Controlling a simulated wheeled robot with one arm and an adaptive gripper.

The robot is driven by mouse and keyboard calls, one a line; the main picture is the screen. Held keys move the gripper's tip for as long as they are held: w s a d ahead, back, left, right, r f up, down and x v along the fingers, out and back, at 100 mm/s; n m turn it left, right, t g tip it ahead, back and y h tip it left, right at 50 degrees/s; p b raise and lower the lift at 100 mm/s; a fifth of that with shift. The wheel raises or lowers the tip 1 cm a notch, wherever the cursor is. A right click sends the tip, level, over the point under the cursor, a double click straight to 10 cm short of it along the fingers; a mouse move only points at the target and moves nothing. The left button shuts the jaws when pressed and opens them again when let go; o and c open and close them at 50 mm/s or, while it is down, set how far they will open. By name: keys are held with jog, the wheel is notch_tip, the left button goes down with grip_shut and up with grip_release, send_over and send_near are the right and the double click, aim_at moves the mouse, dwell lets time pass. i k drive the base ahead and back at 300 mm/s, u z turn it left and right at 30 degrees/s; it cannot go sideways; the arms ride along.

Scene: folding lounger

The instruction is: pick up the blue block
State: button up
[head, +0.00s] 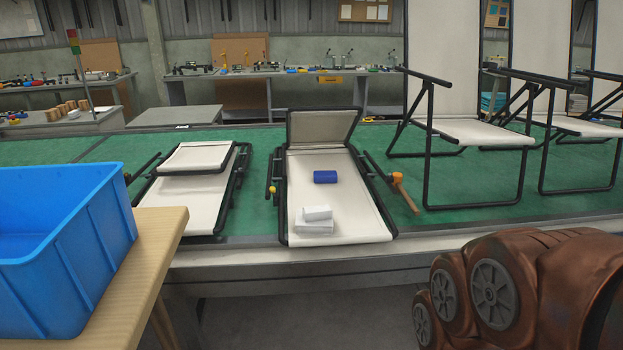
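The blue block (325,177) is a small dark blue piece lying on the cream fabric of a folding lounger (350,210). It sits a little below the lounger's raised back section. White blocks (315,220) lie on the same fabric, nearer the front edge, apart from the blue block. The lounger has a black frame and rests on the green table top. My copper-coloured arm shows at the lower right, but my gripper is outside the picture.
A blue crate (65,245) stands on a wooden table (150,265) at the left. A mallet (402,190) lies right of the lounger. Another folded lounger (190,190) lies to its left. Upright loungers (475,130) stand at the right on the green surface (440,222).

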aim_at(319, 177)
jog(key=z, duration=0.5)
jog(key=k, duration=1.15)
jog(key=z, duration=0.7)
jog(key=i, duration=2.85)
jog(key=u, duration=1.95)
jog(key=i, duration=1)
jog(key=u, duration=0.85)
